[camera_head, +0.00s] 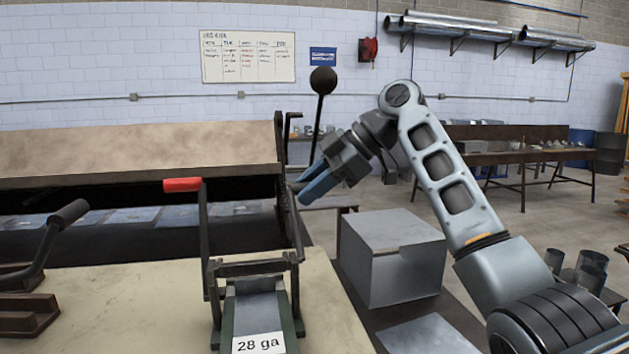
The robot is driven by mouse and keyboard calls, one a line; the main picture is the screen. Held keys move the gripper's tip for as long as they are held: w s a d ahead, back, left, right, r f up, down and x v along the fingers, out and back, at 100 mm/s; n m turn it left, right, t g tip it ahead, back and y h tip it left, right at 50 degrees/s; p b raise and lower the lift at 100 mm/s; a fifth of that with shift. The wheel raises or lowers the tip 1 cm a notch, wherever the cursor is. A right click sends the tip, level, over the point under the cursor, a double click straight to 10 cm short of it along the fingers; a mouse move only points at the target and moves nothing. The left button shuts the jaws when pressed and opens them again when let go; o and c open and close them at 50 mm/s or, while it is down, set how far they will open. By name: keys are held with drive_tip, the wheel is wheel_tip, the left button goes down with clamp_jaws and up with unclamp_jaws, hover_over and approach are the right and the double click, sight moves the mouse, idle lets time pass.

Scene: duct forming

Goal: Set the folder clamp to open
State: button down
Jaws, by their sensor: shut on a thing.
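The folder (130,158) is a long machine with a wide tan upper beam across the left. At its right end a dark lever with a black ball knob (322,80) stands nearly upright, leaning slightly right. My gripper (303,192), with blue fingers, is at the low part of this lever and points down-left. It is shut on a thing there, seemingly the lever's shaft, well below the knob. The fingers hide the exact contact and the lever's lower end.
A red-handled clamp device (184,185) labelled 28 ga stands in front on the pale bench top (130,300). Another black-handled lever (68,214) is at far left. A grey metal box (390,260) sits below my arm.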

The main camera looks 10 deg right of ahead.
drive_tip(key=shift+a+f, duration=0.5)
drive_tip(key=shift+f, duration=0.15)
drive_tip(key=c, duration=1.2)
unclamp_jaws()
drive_tip(key=shift+w+a, duration=0.15)
drive_tip(key=shift+o, duration=1)
drive_tip(key=shift+r, duration=0.15)
drive_tip(key=shift+d+r, duration=0.1)
drive_tip(key=shift+d, duration=0.1)
drive_tip(key=b+v, duration=0.2)
drive_tip(key=v, duration=0.5)
drive_tip(key=shift+d+r, duration=0.2)
